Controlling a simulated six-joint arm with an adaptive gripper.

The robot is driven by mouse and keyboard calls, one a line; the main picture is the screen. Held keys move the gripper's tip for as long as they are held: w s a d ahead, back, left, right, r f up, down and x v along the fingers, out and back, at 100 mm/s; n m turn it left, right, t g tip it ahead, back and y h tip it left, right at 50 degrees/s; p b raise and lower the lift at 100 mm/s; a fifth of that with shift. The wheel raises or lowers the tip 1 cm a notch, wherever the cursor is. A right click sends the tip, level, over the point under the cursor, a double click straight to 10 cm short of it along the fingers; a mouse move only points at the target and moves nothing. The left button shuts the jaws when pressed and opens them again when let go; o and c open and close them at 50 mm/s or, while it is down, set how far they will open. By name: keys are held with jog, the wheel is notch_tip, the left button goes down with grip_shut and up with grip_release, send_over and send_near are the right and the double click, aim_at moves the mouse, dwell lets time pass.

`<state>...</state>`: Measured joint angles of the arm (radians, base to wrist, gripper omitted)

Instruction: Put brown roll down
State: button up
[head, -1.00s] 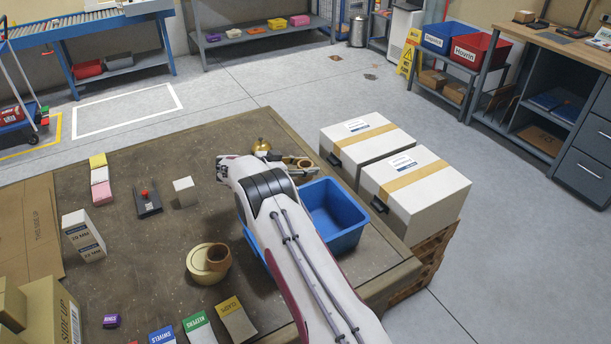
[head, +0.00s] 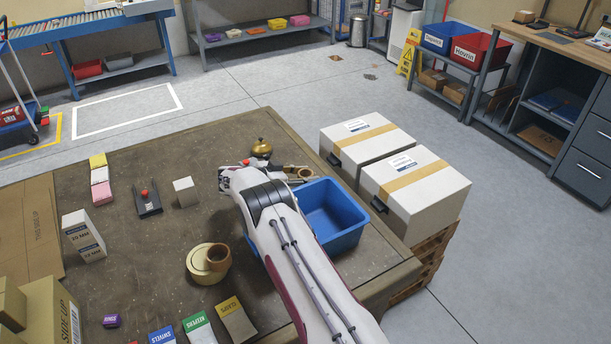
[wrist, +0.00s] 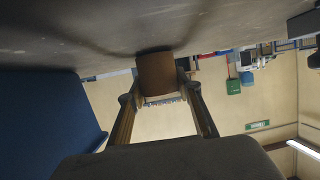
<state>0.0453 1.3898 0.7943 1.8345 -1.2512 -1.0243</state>
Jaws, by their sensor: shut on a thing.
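A brown roll (head: 306,173) is in my gripper (head: 296,173), just behind the blue bin in the head view. In the wrist view my gripper (wrist: 160,98) is shut on the brown roll (wrist: 156,73), a finger on each side. The roll is right at the table surface (wrist: 220,20), with a dark shadow beside it; I cannot tell whether it touches. My arm hides part of the gripper in the head view.
The blue bin (head: 345,240) stands close in front of the roll. A brass bell (head: 261,147) is behind my wrist. A white box (head: 186,191) is left. White cartons (head: 415,203) stand beyond the table's right edge.

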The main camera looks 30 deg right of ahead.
jog(key=shift+f, duration=0.1)
jog(key=o, duration=1.1)
jog(key=v, duration=1.2)
